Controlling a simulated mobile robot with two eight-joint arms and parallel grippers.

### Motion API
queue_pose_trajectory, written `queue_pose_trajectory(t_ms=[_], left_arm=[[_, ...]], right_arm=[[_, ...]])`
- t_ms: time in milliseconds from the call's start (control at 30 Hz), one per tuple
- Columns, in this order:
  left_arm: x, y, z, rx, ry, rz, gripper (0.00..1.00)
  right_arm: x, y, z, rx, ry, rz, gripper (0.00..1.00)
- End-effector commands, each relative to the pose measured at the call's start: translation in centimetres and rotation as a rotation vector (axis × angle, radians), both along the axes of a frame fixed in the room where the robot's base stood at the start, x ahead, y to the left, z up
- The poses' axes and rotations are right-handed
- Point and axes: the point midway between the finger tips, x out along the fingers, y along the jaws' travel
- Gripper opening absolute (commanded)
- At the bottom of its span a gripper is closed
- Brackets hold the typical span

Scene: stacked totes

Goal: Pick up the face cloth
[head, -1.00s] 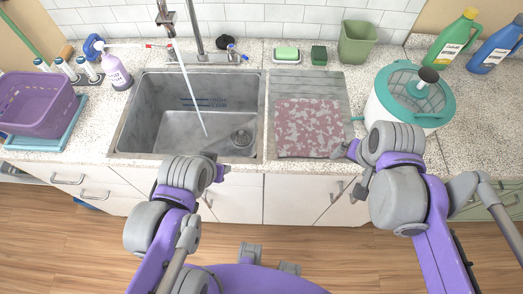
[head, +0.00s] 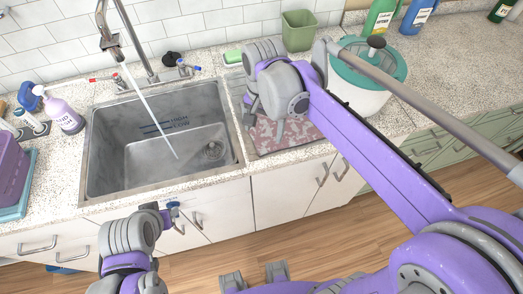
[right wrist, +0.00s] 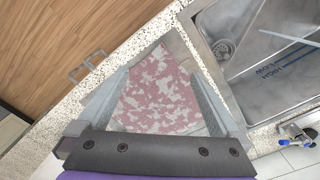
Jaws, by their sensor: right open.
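The face cloth (head: 290,132) is pink with white blotches and lies flat on the grey drainboard right of the sink. My right arm and wrist cover part of it in the head view. In the right wrist view the cloth (right wrist: 160,95) fills the space between and beyond the fingers. My right gripper (right wrist: 155,72) is open and empty, above the cloth; I cannot tell its exact height. My left gripper (head: 172,212) is low in front of the sink cabinet, away from the cloth. Its jaws are too small to read.
The steel sink (head: 160,150) with running water is just left of the drainboard. A teal-lidded white bin (head: 360,95) stands close on the right. A green container (head: 298,32) and a soap bar (head: 232,57) are behind. The right counter has free room.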

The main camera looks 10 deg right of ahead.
Motion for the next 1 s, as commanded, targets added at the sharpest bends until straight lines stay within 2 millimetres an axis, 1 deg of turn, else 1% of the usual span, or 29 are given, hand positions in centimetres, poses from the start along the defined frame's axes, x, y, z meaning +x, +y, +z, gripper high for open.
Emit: queue_pose_trajectory(t_ms=[33,300,500,633,1000], left_arm=[[-0.3,0.0,-1.0,0.000,0.006,0.000,0.45],[-1.2,0.0,-4.3,0.000,0.023,0.000,0.45],[-1.5,0.0,-5.6,0.000,0.029,0.000,0.45],[-1.6,0.0,-5.9,0.000,0.030,0.000,0.45],[-1.6,0.0,-5.8,0.000,0.030,0.000,0.45]], right_arm=[[-0.1,0.0,-1.2,0.000,0.003,0.000,1.00],[-0.1,0.0,-5.2,0.000,0.001,0.000,1.00],[0.0,0.0,-7.4,0.000,0.000,0.001,1.00],[0.0,0.0,-7.9,0.000,0.000,0.001,1.00],[0.0,0.0,-7.9,0.001,-0.001,0.001,1.00]])
